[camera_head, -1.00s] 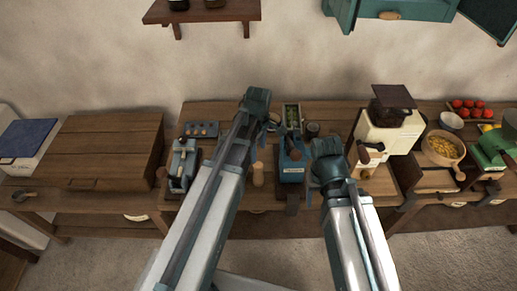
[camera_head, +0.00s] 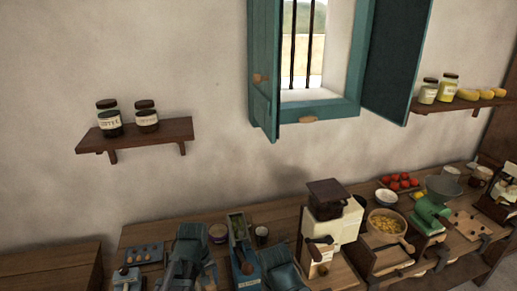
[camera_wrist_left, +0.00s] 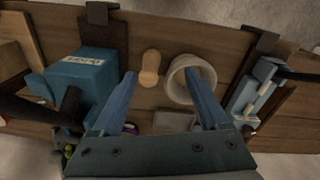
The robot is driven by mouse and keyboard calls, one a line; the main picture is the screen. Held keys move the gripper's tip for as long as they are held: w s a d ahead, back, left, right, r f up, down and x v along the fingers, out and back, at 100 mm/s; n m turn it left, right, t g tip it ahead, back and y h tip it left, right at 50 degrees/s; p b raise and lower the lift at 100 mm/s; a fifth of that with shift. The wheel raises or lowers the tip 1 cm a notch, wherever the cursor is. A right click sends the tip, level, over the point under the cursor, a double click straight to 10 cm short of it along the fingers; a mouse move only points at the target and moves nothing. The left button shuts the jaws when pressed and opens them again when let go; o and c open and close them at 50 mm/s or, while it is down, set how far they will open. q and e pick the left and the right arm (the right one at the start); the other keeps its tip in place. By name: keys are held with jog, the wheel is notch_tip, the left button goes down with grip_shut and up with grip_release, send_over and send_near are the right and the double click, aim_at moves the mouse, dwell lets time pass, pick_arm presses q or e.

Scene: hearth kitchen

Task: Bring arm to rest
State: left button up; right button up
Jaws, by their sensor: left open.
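My left gripper (camera_wrist_left: 166,105) is open in the left wrist view, its two blue fingers spread over the wooden counter. A small wooden peg-like piece (camera_wrist_left: 150,68) and a pale round ring or cup (camera_wrist_left: 178,82) show between and beyond the fingers. I see nothing held. In the head view, the blue-grey upper parts of my left arm (camera_head: 188,255) and my right arm (camera_head: 283,268) show at the bottom edge. The fingers of both grippers are hidden there.
A blue labelled box (camera_wrist_left: 88,72) stands beside the left fingers. A coffee grinder (camera_head: 330,225), a bowl of yellow pieces (camera_head: 384,224) and a green grinder (camera_head: 430,213) stand to the right. A shelf with jars (camera_head: 135,135) and teal shutters (camera_head: 264,65) are above.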

pick_arm(q)
jog(key=s+d+f+m+y+b, duration=0.1)
jog(key=s+d+m+b, duration=0.1)
jog(key=s+d+m, duration=0.7)
jog(key=shift+d+f+m+g, duration=0.3)
jog(key=shift+d+f+g, duration=0.1)
jog(key=shift+d, duration=0.5)
